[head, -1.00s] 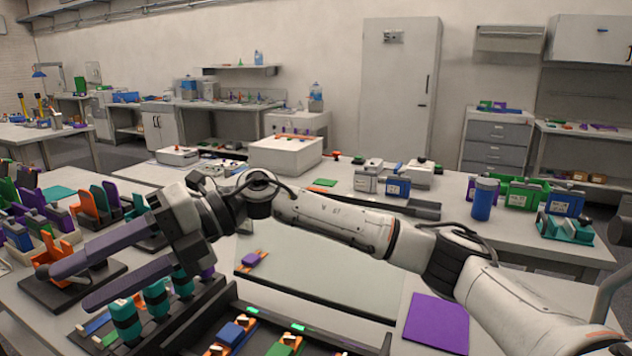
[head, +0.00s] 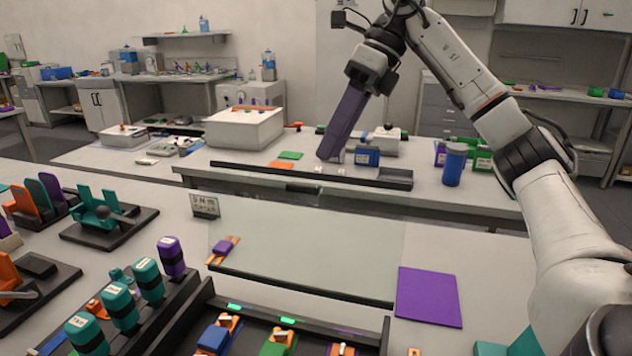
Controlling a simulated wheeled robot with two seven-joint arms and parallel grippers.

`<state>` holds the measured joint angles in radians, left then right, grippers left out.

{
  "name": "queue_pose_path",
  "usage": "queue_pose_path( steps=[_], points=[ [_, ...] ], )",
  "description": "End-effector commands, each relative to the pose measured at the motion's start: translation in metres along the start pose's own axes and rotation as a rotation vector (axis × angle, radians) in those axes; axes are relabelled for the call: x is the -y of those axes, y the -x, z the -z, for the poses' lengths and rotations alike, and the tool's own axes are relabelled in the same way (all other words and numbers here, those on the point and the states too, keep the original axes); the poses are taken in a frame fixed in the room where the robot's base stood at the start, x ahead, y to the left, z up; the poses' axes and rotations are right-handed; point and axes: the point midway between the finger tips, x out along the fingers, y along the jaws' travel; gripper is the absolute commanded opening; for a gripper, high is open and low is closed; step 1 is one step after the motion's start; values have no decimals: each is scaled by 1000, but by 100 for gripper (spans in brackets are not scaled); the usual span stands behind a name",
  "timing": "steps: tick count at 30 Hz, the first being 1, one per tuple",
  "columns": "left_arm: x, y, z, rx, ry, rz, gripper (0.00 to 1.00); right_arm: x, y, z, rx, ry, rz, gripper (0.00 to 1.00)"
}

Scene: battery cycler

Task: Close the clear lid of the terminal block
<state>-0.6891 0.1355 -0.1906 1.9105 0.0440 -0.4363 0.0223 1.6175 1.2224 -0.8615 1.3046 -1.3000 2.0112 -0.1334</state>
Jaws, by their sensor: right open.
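My right gripper (head: 332,155) points downward at the upper middle of the head view, its purple fingers overlapping in the picture. It is open, with nothing seen between the fingers. It shows in front of the back bench, and its depth is unclear. A large clear panel (head: 320,240) with a dark lower edge spans the middle of the near bench. A small orange piece with a purple block (head: 223,250) shows at the panel's left end. I cannot tell which part is the terminal block or its lid. My left gripper is not in view.
A dark tray (head: 200,300) with orange, blue and green modules lies at the front. Teal and purple cylinders (head: 148,280) stand left of it. A purple mat (head: 428,296) lies at right. A dark rail (head: 310,176) and a blue jar (head: 454,165) are farther back.

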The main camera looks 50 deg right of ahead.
Motion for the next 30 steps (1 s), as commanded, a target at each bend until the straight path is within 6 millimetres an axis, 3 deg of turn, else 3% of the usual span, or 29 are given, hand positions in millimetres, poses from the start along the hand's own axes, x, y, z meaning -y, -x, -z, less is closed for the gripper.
queue_pose_path(
  steps=[1, 6, 13, 22, 23, 30],
  points=[
    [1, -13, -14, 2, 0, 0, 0, 3, -21, 3, -3, 3, -2, 45],
    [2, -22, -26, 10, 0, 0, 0, 2, -47, 2, -3, 0, -1, 45],
    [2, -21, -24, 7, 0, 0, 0, 0, -65, 1, -1, 0, 0, 45],
    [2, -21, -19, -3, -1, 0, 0, 0, -67, 0, 0, 0, -1, 45],
    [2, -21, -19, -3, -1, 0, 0, 0, -67, 0, 0, -1, -1, 44],
    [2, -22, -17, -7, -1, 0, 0, 0, -67, 0, 1, -2, 0, 3]
  ],
)
